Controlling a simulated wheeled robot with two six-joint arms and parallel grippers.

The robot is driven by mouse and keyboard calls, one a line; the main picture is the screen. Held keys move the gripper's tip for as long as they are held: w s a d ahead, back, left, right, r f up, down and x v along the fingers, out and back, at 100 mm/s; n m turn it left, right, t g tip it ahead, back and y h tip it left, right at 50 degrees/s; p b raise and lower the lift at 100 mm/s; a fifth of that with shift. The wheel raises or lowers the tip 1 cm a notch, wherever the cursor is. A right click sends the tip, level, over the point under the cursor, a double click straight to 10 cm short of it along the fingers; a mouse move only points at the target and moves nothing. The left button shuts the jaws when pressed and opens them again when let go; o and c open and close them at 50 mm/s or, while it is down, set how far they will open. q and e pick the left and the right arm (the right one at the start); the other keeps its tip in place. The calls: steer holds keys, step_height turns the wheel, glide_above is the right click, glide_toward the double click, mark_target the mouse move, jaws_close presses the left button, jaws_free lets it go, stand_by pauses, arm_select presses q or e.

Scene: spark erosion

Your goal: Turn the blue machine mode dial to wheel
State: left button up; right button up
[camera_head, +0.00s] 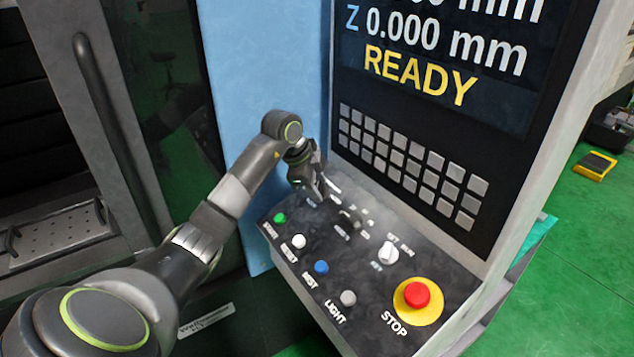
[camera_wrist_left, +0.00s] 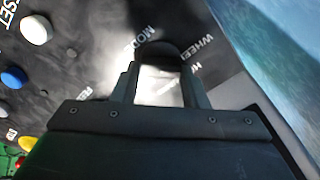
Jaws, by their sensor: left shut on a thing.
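My left gripper (camera_head: 318,192) is over the far left part of the machine's sloped control panel (camera_head: 325,268), pointing down at it. In the left wrist view the two fingers (camera_wrist_left: 163,75) are shut on the mode dial (camera_wrist_left: 158,49), a dark rounded knob between the fingertips. The printed words MODE and WHEEL stand beside it, and part of another label shows by the right finger. In the head view the gripper mostly hides this dial, and I cannot read its setting. My right gripper is not in view.
A second dark knob (camera_head: 348,222) and a white key switch (camera_head: 387,252) lie nearby. Green (camera_head: 280,218), white (camera_head: 299,241), blue (camera_head: 321,267) and grey (camera_head: 348,298) buttons line the front. A red stop button (camera_head: 416,293) is at right. The screen (camera_head: 450,55) reads READY above a keypad.

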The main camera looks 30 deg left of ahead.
arm_select(q)
steer(key=n, duration=0.1)
steer(key=n+p, duration=0.1)
steer(key=n, duration=0.1)
steer(key=shift+w+r, duration=0.1)
steer(key=shift+r, duration=0.1)
steer(key=shift+a+f+n+p, duration=0.1)
steer(key=shift+n+p, duration=0.2)
steer(key=shift+n, duration=0.5)
steer(key=o, duration=1)
